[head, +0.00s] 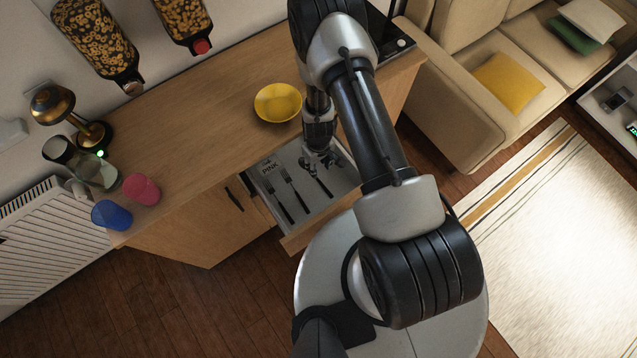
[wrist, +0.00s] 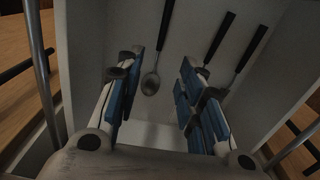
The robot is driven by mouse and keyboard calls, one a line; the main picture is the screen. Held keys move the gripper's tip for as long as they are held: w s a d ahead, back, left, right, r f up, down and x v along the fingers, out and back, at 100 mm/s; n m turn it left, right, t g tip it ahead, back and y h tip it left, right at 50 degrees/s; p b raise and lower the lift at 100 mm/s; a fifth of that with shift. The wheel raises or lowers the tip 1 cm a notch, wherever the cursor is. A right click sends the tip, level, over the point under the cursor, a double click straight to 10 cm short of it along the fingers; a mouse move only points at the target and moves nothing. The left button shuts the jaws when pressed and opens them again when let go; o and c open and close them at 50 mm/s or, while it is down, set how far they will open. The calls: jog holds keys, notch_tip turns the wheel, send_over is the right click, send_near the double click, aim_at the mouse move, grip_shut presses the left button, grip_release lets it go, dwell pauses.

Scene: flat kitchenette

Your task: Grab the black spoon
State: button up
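The black spoon (head: 319,183) lies in the open drawer, right of two forks, with its bowl end toward the back. In the wrist view, the spoon (wrist: 151,82) shows its grey bowl and dark handle between my fingers, nearer the left one. My gripper (head: 322,155) is over the drawer at the spoon's bowl end. In the wrist view, my gripper (wrist: 162,60) is open, with blue pads apart and nothing held. I cannot tell how far the fingertips are above the drawer floor. The right finger partly hides the forks.
Two dark-handled forks (head: 279,195) lie left of the spoon in the white drawer (head: 283,224). The drawer walls are close on both sides. A yellow bowl (head: 278,103) stands on the counter (head: 205,115); a pink cup (head: 141,189) and blue cup (head: 111,215) stand at its left end.

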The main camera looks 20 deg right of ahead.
jog(key=b, duration=0.4)
send_over(319, 180)
notch_tip(319, 180, down, 6)
jog(key=shift+w+a+r, duration=0.1)
jog(key=shift+w+r, duration=0.05)
jog(key=shift+r, duration=0.05)
notch_tip(319, 180, down, 5)
jog(key=b, duration=0.7)
jog(key=shift+f, duration=0.15)
jog(key=shift+c, duration=0.4)
grip_shut()
